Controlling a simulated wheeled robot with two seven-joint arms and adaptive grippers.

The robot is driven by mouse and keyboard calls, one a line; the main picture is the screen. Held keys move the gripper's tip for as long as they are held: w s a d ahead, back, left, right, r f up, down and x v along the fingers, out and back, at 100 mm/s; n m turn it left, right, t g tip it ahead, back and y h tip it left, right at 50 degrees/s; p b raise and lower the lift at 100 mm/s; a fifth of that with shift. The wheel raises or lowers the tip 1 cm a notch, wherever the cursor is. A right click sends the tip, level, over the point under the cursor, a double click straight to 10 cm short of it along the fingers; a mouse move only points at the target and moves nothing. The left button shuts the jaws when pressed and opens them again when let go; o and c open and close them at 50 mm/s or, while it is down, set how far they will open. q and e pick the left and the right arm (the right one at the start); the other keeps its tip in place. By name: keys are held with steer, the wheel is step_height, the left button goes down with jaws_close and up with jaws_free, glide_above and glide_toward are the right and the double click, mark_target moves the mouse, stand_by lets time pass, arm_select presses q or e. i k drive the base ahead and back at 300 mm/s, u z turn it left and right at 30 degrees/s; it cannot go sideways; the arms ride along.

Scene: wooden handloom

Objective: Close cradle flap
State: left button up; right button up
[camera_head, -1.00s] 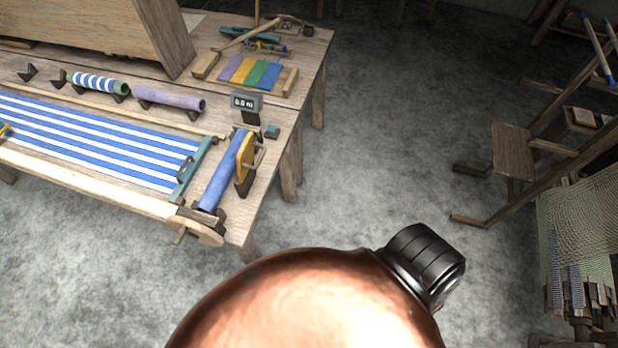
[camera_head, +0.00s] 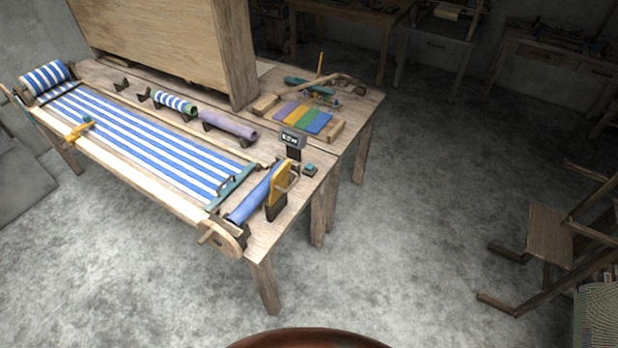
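A yellow flap (camera_head: 280,186) with a pale handle stands upright at the near right end of the wooden loom table, beside a blue roll (camera_head: 250,205). A dark cradle block (camera_head: 275,209) is below the flap. The blue roll lies next to the striped blue-and-white cloth (camera_head: 150,143). I cannot tell whether the flap touches the roll. Neither of my grippers is in view.
A small grey display (camera_head: 292,139) and a teal block (camera_head: 310,169) sit near the flap. A wooden wheel (camera_head: 222,236) is at the table's front corner. A purple roll (camera_head: 229,128) lies farther back. A wooden chair-like frame (camera_head: 550,237) stands right; open floor lies between.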

mark_target(279, 180)
steer(key=i, duration=0.85)
steer(key=z, duration=0.3)
